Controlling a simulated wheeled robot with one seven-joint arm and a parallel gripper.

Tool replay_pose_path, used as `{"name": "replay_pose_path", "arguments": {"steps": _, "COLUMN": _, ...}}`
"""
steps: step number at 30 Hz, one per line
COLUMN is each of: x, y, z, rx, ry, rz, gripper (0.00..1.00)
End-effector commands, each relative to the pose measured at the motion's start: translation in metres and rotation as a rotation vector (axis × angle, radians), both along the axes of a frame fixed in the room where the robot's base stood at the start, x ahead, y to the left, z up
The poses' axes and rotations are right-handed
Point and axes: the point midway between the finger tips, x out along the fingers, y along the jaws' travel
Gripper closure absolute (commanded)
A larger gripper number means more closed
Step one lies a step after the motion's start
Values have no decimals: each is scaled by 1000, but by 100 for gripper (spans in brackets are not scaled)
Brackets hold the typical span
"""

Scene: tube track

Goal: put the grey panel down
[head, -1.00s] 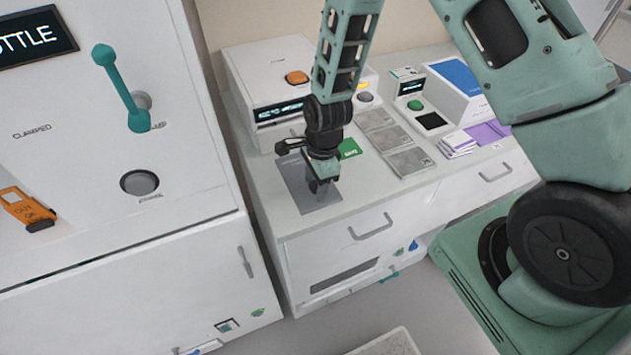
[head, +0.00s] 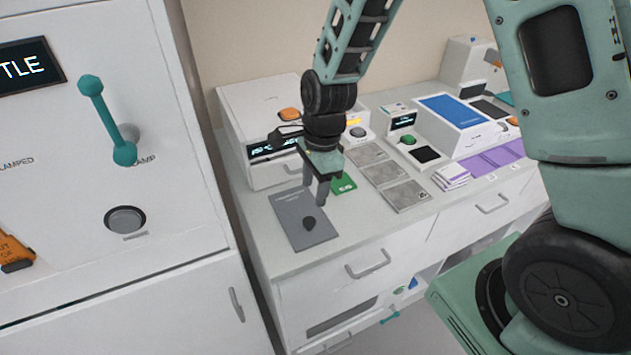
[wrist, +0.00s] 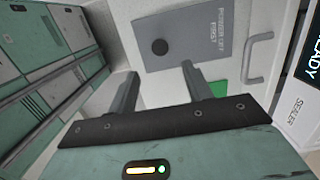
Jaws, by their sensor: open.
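The grey panel (head: 292,208) lies flat on the left part of the white counter, near its front edge. Its dark round knob (head: 309,224) is in plain view. In the wrist view the panel (wrist: 205,30) shows printed words reading "POWER OFF FIRST". My gripper (head: 316,192) is above the panel, pointing down, with its fingers apart and nothing between them. In the wrist view both fingertips (wrist: 158,78) are clear of the knob.
A green card (head: 343,184) lies just right of the panel, with grey plates (head: 382,173) beyond it. A white box with a display (head: 262,150) stands behind. A large white cabinet with a teal lever (head: 108,120) is at the left.

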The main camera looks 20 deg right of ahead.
Motion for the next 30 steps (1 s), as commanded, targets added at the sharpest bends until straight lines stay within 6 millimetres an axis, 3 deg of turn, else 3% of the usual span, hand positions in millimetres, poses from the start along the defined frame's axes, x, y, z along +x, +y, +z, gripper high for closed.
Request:
{"name": "replay_pose_path", "arguments": {"steps": 6, "x": -1, "y": 0, "z": 18, "rx": 1, "ry": -3, "rz": 18, "gripper": 50}}
{"name": "replay_pose_path", "arguments": {"steps": 10, "x": -18, "y": 17, "z": 36, "rx": 12, "ry": -23, "rz": 205, "gripper": 50}}
{"name": "replay_pose_path", "arguments": {"steps": 14, "x": -58, "y": 48, "z": 67, "rx": 24, "ry": -72, "rz": 634, "gripper": 50}}
{"name": "replay_pose_path", "arguments": {"steps": 18, "x": -117, "y": 74, "z": 98, "rx": 21, "ry": -133, "rz": 1209, "gripper": 50}}
{"name": "replay_pose_path", "arguments": {"steps": 24, "x": -187, "y": 82, "z": 121, "rx": -12, "ry": -187, "rz": 1889, "gripper": 50}}
{"name": "replay_pose_path", "arguments": {"steps": 30, "x": -216, "y": 78, "z": 127, "rx": -34, "ry": -195, "rz": 2209, "gripper": 50}}
